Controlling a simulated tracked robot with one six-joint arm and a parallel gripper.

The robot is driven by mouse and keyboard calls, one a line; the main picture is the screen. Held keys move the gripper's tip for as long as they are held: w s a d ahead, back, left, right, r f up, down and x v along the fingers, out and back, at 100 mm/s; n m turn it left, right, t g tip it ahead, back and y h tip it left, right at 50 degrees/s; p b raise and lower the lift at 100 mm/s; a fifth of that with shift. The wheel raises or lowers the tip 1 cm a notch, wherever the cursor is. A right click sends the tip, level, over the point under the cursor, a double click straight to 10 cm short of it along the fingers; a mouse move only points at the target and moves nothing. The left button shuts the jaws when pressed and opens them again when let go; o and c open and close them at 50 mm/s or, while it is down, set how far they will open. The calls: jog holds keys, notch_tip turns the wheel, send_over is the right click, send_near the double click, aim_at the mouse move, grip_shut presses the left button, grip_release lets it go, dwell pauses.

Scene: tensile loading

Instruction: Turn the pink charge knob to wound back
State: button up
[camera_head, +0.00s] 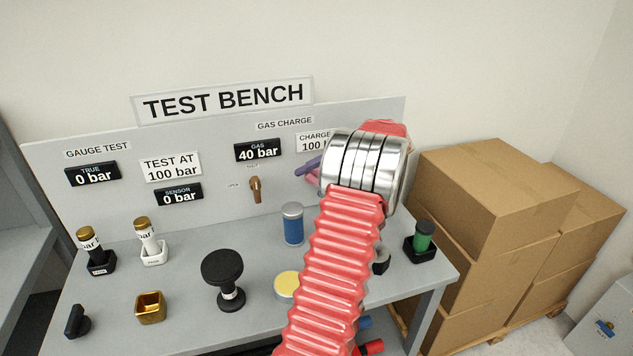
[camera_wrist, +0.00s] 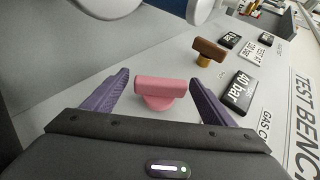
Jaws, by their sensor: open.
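The pink charge knob (camera_wrist: 157,91) is on the grey bench panel, a bar-shaped handle on a round base. In the wrist view it sits between the two purple fingers of my gripper (camera_wrist: 158,94), with a gap on each side. My gripper is open and faces the panel. In the head view a bit of pink and a purple finger (camera_head: 308,165) show left of my arm. My red arm and metal wrist hide most of the knob there. Part of the charge label (camera_head: 314,140) shows above it.
A brown handle (camera_head: 255,189) on the panel is left of the knob, below the gas display (camera_head: 258,150). Cardboard boxes (camera_head: 480,200) are stacked at right.

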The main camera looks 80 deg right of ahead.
jog(key=v, duration=1.3)
jog(key=shift+s, duration=0.4)
jog(key=shift+r, duration=0.15)
